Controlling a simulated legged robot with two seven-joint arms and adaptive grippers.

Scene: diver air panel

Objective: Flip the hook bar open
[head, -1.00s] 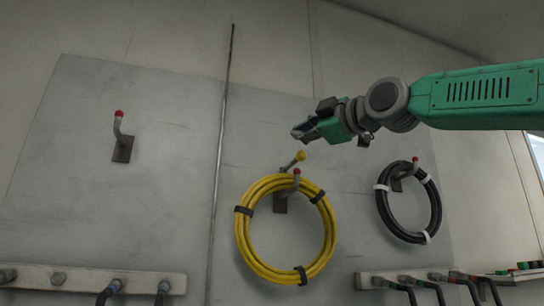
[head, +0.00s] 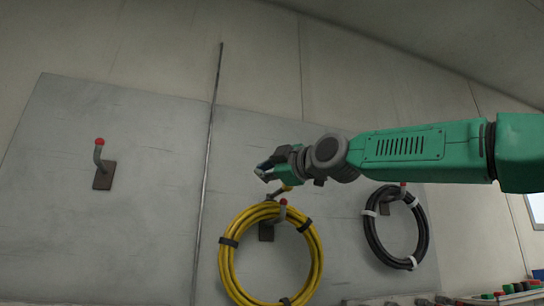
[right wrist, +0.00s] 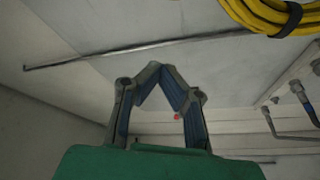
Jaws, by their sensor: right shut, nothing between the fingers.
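My left gripper is not in view.
A black hose coil (head: 372,235) hangs on the right hook, below my forearm. An empty red-tipped hook (head: 99,160) is on the panel at left. A thin vertical rod (head: 208,155) stands left of my gripper. Coloured knobs (head: 515,288) line the lower right.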

